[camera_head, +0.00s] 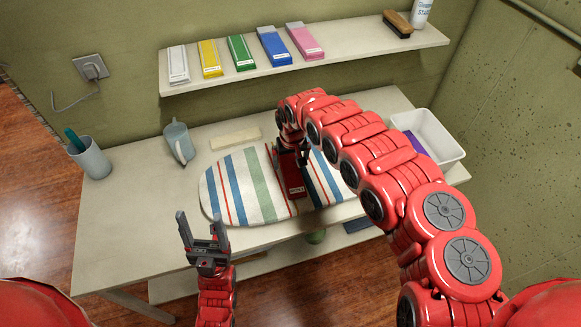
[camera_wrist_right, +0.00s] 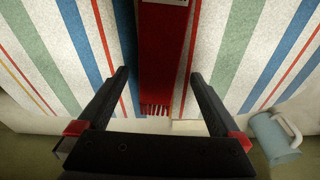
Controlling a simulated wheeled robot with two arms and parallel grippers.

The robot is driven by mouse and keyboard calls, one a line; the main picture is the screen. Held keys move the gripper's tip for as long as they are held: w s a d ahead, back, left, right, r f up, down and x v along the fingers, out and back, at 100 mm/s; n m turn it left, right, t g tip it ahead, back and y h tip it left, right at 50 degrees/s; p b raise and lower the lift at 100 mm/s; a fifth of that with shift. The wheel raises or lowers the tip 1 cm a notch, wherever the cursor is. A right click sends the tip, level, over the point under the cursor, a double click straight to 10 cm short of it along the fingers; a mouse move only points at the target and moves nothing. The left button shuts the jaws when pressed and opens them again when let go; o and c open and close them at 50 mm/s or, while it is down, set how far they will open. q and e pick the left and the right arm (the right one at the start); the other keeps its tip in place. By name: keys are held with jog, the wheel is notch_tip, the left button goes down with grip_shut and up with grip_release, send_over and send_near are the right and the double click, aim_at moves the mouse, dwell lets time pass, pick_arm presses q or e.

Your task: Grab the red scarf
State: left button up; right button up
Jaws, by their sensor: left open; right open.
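The red scarf (camera_head: 292,178) lies across the striped ironing board (camera_head: 225,190), with a label at its near end. My right arm and wrist hide its far part in the head view. The right wrist view shows the scarf (camera_wrist_right: 161,50) and its fringed end. My right gripper (camera_wrist_right: 159,75) is open, one finger on each side of the scarf; I cannot tell its height above the cloth. In the head view this gripper (camera_head: 302,157) is mostly hidden by its arm. My left gripper (camera_head: 201,216) is open and empty, in front of the board's left part.
A grey-blue jug (camera_head: 179,142) stands behind the board; a cup (camera_head: 90,160) is at the table's left corner. A white bin (camera_head: 440,138) stands on the right. A shelf (camera_head: 350,50) above holds several coloured folded items.

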aim_at(291, 167)
jog(key=shift+w+f, duration=0.2)
jog(key=shift+f, duration=1.35)
jog(key=shift+d, duration=0.1)
jog(key=shift+c, duration=0.3)
jog(key=c, duration=1.3)
jog(key=shift+w+r, duration=0.1)
jog(key=shift+r, duration=0.15)
